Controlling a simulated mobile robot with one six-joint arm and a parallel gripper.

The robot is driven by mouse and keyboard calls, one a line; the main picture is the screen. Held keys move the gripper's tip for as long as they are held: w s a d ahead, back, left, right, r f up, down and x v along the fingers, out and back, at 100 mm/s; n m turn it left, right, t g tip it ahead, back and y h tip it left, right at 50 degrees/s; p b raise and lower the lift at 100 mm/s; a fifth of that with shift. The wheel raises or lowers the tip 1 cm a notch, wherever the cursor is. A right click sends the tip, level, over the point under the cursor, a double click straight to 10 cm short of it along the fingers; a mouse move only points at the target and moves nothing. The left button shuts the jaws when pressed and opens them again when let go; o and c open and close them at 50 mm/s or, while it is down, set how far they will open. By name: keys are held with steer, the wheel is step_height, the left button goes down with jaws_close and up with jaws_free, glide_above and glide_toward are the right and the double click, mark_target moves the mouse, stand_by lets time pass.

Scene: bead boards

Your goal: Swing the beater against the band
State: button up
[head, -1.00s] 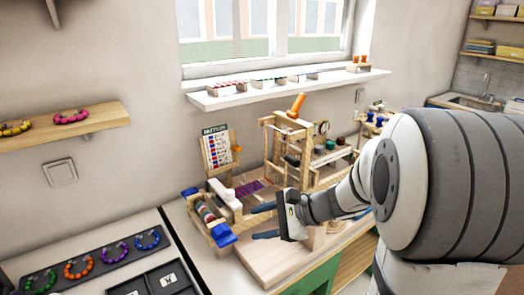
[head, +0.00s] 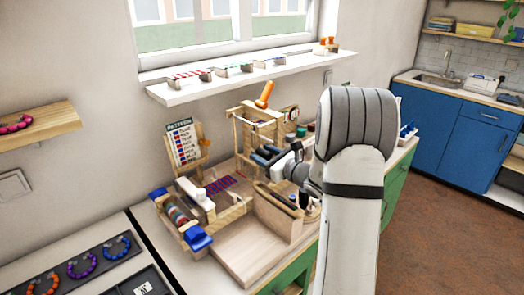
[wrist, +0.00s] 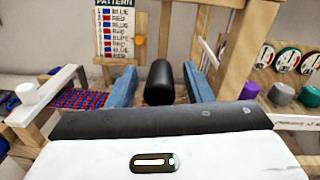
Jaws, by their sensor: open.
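The small wooden loom (head: 240,120) stands on the bench below the window. The woven red and blue band (head: 222,185) lies at its front left, and it also shows at the left of the wrist view (wrist: 80,98). My gripper (head: 265,154) is at the loom frame with its blue fingers apart. In the wrist view a black rounded handle (wrist: 159,84), seemingly the beater's, stands between the two fingers, with a gap visible on each side. Its lower part is hidden behind my gripper body.
A pattern card (head: 184,143) stands behind the band. A white block (head: 197,193) and a roller with blue ends (head: 177,213) are at the left. An orange handle (head: 264,94) tops the frame. A wooden tray (head: 250,250) lies in front.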

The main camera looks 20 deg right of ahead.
steer(key=shift+x, duration=0.85)
steer(key=shift+c, duration=0.6)
jaws_close()
